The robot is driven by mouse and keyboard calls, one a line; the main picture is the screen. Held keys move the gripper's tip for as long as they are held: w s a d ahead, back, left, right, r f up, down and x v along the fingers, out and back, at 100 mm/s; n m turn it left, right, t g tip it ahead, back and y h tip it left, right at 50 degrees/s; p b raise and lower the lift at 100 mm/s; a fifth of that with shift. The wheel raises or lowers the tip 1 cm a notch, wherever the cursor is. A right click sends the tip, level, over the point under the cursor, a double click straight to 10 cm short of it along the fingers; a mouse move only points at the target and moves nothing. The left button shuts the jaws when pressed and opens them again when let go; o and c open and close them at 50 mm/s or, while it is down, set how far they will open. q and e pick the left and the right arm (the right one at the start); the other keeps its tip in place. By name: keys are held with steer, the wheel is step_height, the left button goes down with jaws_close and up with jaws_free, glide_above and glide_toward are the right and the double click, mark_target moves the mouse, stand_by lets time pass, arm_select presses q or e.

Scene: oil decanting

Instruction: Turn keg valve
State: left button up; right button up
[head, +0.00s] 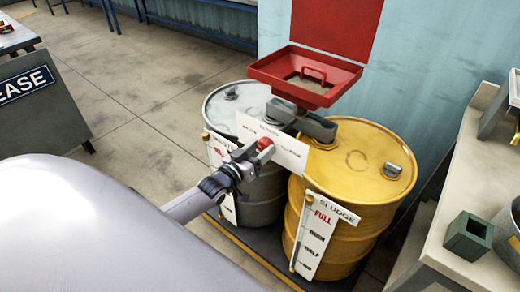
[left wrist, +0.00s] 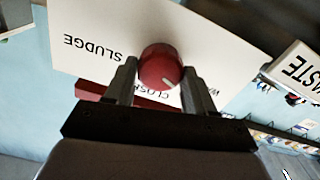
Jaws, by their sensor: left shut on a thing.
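The red valve knob (head: 265,143) sits in front of a white label plate (head: 288,153), below the red funnel tray (head: 262,72). My left gripper (head: 257,150) reaches the knob from the front and is shut on it. In the left wrist view, the round red knob (left wrist: 160,64) is between the two fingers of the left gripper (left wrist: 158,82). My right gripper is not in view.
A yellow drum (head: 370,165) labelled SLUDGE stands right of a grey drum (head: 262,190), both under the valve. A bench (head: 465,210) with a green square container (head: 467,237) stands at the right. Bare floor (head: 130,100) is at the left.

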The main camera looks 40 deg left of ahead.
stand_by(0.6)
arm_select(q)
steer(key=o, duration=1)
steer(key=shift+o, duration=0.2)
steer(key=s, duration=0.7)
steer(key=shift+a+p, duration=0.3)
steer(key=shift+p, duration=0.05)
steer(key=shift+s, duration=0.1)
steer(key=s+d+f+m+g+p, duration=0.1)
steer(key=s+d+f+m+g, duration=0.1)
steer(key=s+d, duration=0.5)
steer(key=s+d+f+m+g+h+p, duration=0.1)
steer(key=s+d+f+g, duration=0.3)
steer(key=s+d, duration=0.4)
steer(key=s+m+g, duration=0.1)
steer(key=s, duration=0.2)
steer(key=shift+s+f+g, duration=0.2)
steer(key=shift+s+g, duration=0.1)
steer(key=shift+s, duration=0.05)
